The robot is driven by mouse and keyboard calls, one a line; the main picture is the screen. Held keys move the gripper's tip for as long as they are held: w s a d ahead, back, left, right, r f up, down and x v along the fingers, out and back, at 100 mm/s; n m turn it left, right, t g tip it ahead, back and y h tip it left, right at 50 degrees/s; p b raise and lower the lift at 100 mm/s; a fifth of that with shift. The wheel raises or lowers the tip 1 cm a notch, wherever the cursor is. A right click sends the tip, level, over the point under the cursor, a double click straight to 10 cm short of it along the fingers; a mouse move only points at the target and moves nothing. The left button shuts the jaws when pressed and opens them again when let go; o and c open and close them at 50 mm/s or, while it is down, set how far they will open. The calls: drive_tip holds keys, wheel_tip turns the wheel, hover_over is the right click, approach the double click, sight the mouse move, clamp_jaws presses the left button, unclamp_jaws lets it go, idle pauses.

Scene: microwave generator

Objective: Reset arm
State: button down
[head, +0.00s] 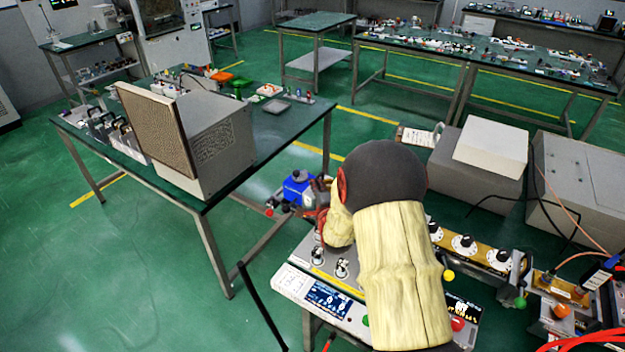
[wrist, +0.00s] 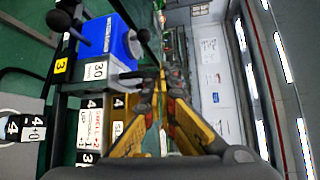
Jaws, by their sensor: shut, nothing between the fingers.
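My gripper (wrist: 161,84) shows in the wrist view with its two yellow fingers converging and the tips together, holding nothing. A blue box (wrist: 108,38) with dark knobs and a white label is left of the fingertips in that view; I cannot tell how far away it is. In the head view my arm, with a cream sleeve and black joint, reaches over the instrument panel. The blue box (head: 297,188) is just beyond it there. My gripper is mostly hidden behind my arm in the head view.
The instrument panel (head: 328,296) has knobs and a display. A green-topped table (head: 262,135) with a large grey cabinet (head: 215,140) stands left. Grey boxes (head: 476,172), dials (head: 464,244) and loose cables are right. Green floor (head: 130,275) is clear at lower left.

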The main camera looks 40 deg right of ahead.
drive_tip(key=s+a+r+n+g+y, duration=0.2)
drive_tip(key=s+a+r+n, duration=0.1)
drive_tip(key=a+r+n, duration=0.55)
drive_tip(key=s+a+r+n+g+y, duration=0.25)
drive_tip(key=a+r+n, duration=0.3)
drive_tip(key=a, duration=0.55)
drive_tip(key=s+a+r+n+g+y, duration=0.1)
drive_tip(key=s+a+n, duration=0.4)
drive_tip(key=s, duration=0.7)
drive_tip(key=s+a+r+n+g+y, duration=0.1)
drive_tip(key=s+a+n, duration=0.5)
drive_tip(key=s, duration=0.7)
drive_tip(key=a+r+g, duration=0.1)
drive_tip(key=a+g, duration=0.1)
drive_tip(key=shift+s+a+y, duration=0.25)
drive_tip(key=shift+a+y, duration=0.1)
